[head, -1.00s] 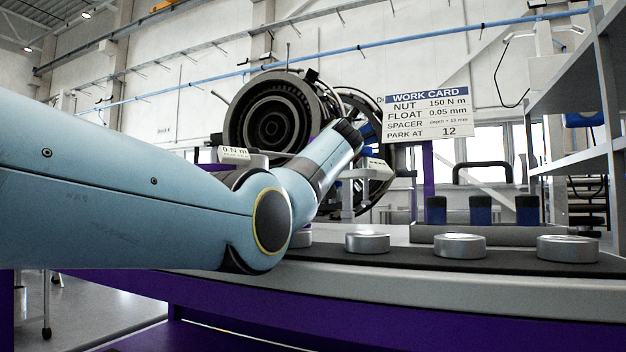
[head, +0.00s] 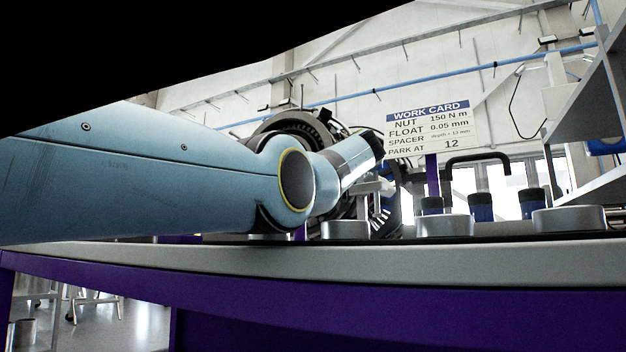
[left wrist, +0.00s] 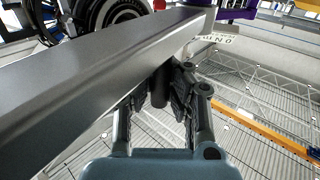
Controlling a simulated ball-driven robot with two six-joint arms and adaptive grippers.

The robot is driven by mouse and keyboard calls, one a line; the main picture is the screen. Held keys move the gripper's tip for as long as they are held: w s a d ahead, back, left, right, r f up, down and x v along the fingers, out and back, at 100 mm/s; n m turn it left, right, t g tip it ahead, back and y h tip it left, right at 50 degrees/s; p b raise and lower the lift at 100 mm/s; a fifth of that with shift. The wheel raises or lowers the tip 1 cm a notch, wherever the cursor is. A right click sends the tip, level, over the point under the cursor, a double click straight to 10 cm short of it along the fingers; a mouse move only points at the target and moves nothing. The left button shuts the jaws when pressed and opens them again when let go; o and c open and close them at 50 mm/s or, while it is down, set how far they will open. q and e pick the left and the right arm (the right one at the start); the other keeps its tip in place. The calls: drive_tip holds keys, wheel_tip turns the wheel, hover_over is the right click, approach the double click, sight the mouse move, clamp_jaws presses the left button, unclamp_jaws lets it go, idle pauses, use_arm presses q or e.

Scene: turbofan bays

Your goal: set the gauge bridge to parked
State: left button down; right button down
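In the left wrist view a long grey bar (left wrist: 90,85), possibly the gauge bridge, crosses diagonally close to the camera. A short dark round post (left wrist: 160,86) shows beneath it. My left gripper (left wrist: 163,98) has its pads against both sides of this post; the fingertips are partly hidden by the bar. In the head view my left arm reaches past the bench towards the engine, and its gripper is hidden behind the wrist. The work card (head: 430,127) reads PARK AT 12. No scale or pointer of the bridge is readable. My right gripper is not in view.
The engine (head: 300,124) stands behind my left arm. Several metal discs (head: 444,226) line the bench (head: 400,258), with dark blue-capped posts (head: 481,207) behind them. Shelves (head: 590,120) stand at right. A black shape (head: 150,50) blocks the head view's upper left.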

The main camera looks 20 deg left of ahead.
use_arm(q)
drive_tip(key=shift+d+f, duration=0.25)
drive_tip(key=shift+d, duration=0.1)
drive_tip(key=c, duration=1.2)
unclamp_jaws()
drive_tip(key=shift+d+r, duration=0.15)
drive_tip(key=shift+d, duration=0.15)
drive_tip(key=shift+c, duration=0.2)
drive_tip(key=shift+a, duration=0.2)
drive_tip(key=shift+a+r, duration=0.1)
drive_tip(key=shift+a, duration=0.15)
